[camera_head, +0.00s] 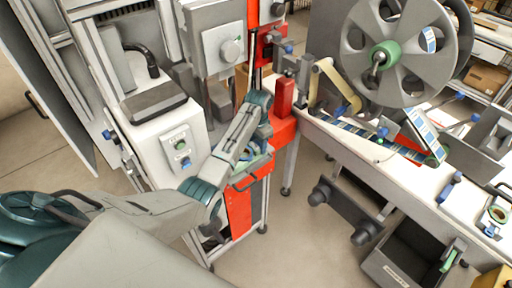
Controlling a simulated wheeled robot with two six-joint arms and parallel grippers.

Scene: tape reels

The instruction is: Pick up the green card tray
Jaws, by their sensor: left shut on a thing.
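The green card tray (258,161) shows only in part, as a small green-edged piece at the top of a red cart below the box machine. My left arm reaches in from the lower left and bends down over it. My left gripper (262,148) is at the tray and shut on it. The forearm and wrist hide much of the tray and the fingertips. I cannot tell whether the tray is clear of the cart. My right gripper is not in view.
The red cart (241,209) has a dark handle on its front. A white machine (165,135) with buttons stands close left of my wrist. A red post (285,97) stands close right. A large grey reel (356,42) hangs above the white bench (345,148). Open floor lies below.

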